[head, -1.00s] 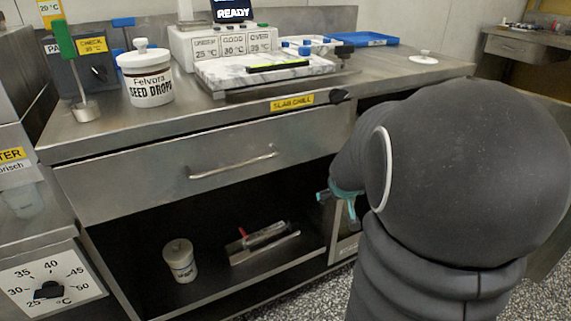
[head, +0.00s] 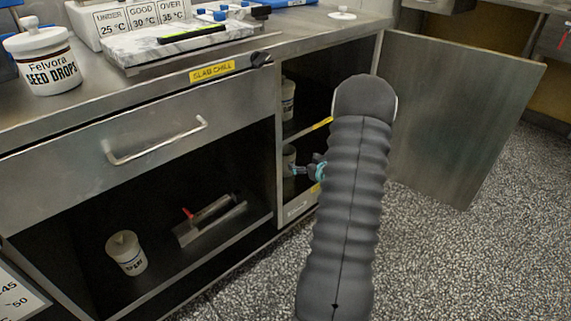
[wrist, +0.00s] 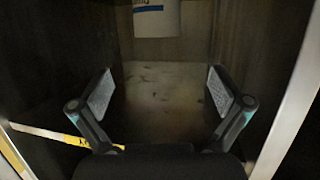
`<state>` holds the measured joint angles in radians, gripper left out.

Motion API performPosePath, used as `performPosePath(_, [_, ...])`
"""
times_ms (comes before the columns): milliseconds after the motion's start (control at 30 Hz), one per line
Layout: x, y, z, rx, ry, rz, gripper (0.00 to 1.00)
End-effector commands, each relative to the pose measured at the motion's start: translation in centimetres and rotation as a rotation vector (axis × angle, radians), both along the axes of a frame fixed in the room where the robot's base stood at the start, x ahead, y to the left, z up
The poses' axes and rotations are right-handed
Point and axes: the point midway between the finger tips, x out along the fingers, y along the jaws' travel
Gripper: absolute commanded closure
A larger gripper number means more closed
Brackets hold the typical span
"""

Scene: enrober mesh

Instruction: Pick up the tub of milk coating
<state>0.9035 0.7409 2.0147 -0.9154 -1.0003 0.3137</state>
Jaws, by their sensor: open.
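My gripper (head: 312,168) is open and empty at the mouth of the right-hand cabinet bay. In the wrist view its two fingers (wrist: 161,92) stand wide apart, with bare shelf between them. A white tub (wrist: 157,18) with a blue-marked label is deeper in the bay, beyond the fingertips and cut off by the top edge. In the head view one tub (head: 288,160) stands on the lower shelf behind my gripper, partly hidden. Another tub (head: 287,99) stands on the shelf above. Their labels cannot be read, so I cannot tell which holds milk coating.
The cabinet door (head: 465,110) stands open to the right. A yellow-labelled shelf edge (wrist: 50,134) lies close to the left finger. The Seed Drops tub (head: 42,62) is on the counter.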

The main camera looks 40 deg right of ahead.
Motion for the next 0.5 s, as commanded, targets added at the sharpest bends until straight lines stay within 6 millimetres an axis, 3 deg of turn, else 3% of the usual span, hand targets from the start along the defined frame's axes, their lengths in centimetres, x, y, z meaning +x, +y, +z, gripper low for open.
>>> performPosePath(500, [7.2,-0.9,-2.2,0.004,-0.014,0.008,0.0])
